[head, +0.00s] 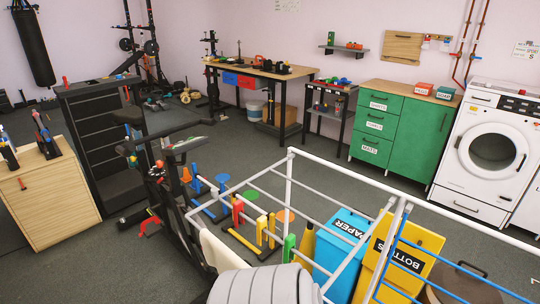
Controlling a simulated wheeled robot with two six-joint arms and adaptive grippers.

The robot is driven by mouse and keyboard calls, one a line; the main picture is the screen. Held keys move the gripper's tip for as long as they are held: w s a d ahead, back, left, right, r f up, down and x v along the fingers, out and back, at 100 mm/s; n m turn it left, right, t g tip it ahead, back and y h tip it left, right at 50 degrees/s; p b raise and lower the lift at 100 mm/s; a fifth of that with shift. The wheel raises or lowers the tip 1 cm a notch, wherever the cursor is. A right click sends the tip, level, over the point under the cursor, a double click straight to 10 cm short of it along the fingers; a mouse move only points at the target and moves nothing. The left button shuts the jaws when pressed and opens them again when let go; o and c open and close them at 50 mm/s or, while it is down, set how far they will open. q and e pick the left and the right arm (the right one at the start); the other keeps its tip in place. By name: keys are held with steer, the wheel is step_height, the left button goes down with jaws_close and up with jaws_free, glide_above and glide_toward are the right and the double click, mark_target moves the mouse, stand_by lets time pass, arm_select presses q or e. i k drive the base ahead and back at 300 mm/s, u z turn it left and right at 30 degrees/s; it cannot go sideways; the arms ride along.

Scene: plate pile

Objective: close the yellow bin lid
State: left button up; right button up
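The yellow bin (418,238) stands at the lower right in the head view, with a dark label that reads "BOTTL…" and is partly covered. White and blue rails pass in front of it. Its yellow upper panel looks tilted, but I cannot tell how far the lid is open. A blue bin (334,252) marked "PAPER" stands just left of it. Neither of my grippers is in view.
A white rail frame (340,168) stands in front of the bins. A brown round object (470,284) is right of the yellow bin. Green cabinets (372,128) and a white washing machine (490,150) line the back right. Grey floor is open before them.

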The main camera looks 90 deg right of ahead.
mark_target(411, 258)
steer(key=i, duration=0.55)
steer(key=z, duration=4.85)
steer(key=i, duration=0.25)
steer(key=z, duration=0.05)
